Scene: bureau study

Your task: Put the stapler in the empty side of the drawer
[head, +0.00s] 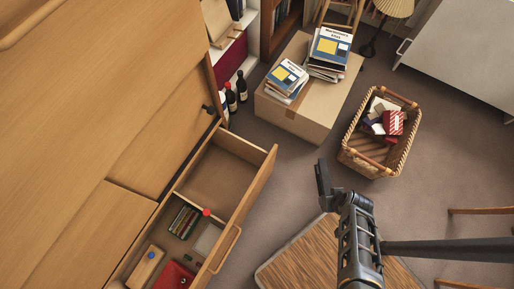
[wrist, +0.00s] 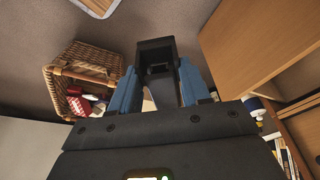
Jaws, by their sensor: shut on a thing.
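The black stapler (head: 322,182) is held in my gripper (head: 337,199), upright in the head view, in the air to the right of the open drawer. In the wrist view the stapler (wrist: 156,62) sits between the two blue fingers of my gripper (wrist: 158,88), which is shut on it. The wooden drawer (head: 242,205) is pulled out from the bureau and split by a divider. Its far compartment (head: 213,178) is empty. Its near compartment holds dark pens or markers (head: 184,221), a red item (head: 174,274) and a wooden block (head: 146,266).
The bureau (head: 90,110) fills the left. A cardboard box (head: 297,121) with books stands behind the drawer. A wicker basket (head: 351,160) with red items is at right. A wood-topped table (head: 308,255) lies below my arm. Bottles (head: 231,98) stand near the bureau.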

